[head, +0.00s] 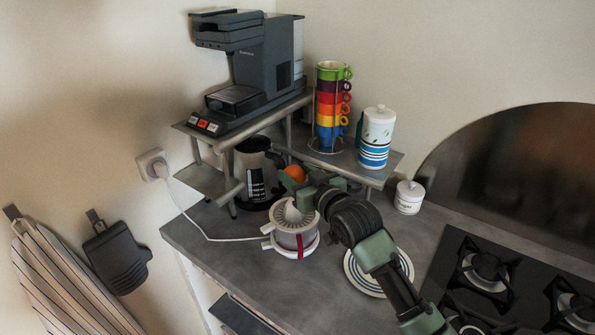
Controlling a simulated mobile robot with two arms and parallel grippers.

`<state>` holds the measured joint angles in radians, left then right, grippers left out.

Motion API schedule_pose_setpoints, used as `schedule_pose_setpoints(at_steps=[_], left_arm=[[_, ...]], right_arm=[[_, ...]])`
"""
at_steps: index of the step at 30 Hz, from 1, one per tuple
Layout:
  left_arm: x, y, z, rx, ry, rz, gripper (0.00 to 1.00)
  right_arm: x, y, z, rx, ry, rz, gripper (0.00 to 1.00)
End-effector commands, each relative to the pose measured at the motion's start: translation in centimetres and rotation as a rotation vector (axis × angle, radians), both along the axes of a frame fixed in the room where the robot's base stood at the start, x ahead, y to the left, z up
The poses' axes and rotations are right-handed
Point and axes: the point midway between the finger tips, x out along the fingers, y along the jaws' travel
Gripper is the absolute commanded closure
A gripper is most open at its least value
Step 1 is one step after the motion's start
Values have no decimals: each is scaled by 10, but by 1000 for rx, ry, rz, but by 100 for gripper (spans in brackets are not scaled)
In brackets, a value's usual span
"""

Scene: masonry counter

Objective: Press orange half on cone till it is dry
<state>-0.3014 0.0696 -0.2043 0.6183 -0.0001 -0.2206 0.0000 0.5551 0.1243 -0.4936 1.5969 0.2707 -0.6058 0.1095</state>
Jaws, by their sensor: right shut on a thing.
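The citrus juicer (296,241) stands on the counter, white with a red band, and its ribbed pale cone (292,214) points up. My right gripper (294,182) is shut on the orange half (295,173), which shows as an orange patch between the green jaw parts. In the picture the orange half is above and behind the cone, apart from it. The cut face of the orange is hidden. My right arm reaches in from the lower right and covers part of the counter. My left gripper is not in view.
A coffee machine (250,65) stands on a raised shelf, with a glass jug (256,170) below. Stacked cups (328,105) and a striped canister (377,138) stand nearby. A striped plate (353,272) lies beneath my arm. The hob (465,285) is at right. The counter's front left (215,248) is clear, except for a cord.

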Motion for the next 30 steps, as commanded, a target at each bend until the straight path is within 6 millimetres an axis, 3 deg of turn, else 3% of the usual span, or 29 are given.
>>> schedule_pose_setpoints(at_steps=[18, 30], left_arm=[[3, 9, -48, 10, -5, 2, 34], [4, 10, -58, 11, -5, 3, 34]], right_arm=[[-1, 0, -49, 1, -2, 0, 91], [0, 0, -72, 1, -2, -1, 91]])
